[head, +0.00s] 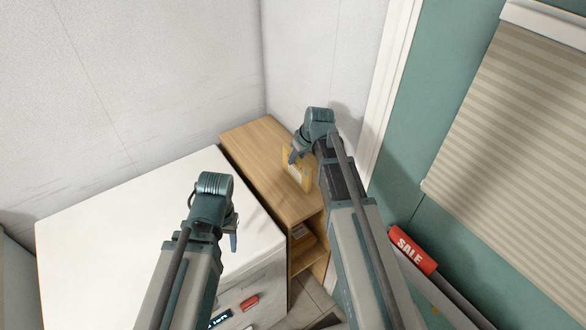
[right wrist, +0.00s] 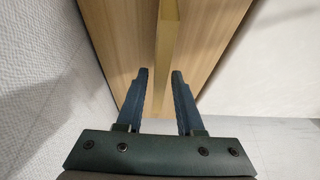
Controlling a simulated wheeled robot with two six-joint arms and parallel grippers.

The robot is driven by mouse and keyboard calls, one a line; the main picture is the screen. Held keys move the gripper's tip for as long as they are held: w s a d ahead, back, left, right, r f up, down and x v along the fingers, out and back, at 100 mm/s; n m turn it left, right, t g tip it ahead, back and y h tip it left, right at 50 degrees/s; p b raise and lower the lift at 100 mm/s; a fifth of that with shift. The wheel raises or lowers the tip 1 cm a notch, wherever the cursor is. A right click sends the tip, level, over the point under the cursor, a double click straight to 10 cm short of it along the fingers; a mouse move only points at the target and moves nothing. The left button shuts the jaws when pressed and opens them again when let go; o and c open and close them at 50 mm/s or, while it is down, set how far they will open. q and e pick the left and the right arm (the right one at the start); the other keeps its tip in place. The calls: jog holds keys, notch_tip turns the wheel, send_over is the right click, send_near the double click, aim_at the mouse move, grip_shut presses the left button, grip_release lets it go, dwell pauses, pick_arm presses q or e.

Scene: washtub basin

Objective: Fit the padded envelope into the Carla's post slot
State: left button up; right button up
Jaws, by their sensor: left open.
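The yellow padded envelope (head: 298,172) stands upright on the wooden cabinet top, partly hidden by my right arm in the head view. My right gripper (head: 295,153) is at its upper part. In the right wrist view the envelope (right wrist: 168,40) shows edge-on, running between the two spread fingers of this gripper (right wrist: 161,76). The right finger looks close to it, with a small gap on the left; contact cannot be told. My left gripper (head: 234,232) is open and empty above the white top. No slot readable as Carla's is in view.
The wooden cabinet (head: 250,140) stands in the corner, with open compartments (head: 304,250) at its front. The wide white top (head: 130,210) beside it is clear. Walls close in behind. A red SALE sign (head: 412,250) is at the right.

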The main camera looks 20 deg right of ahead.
grip_shut()
dwell(1.1)
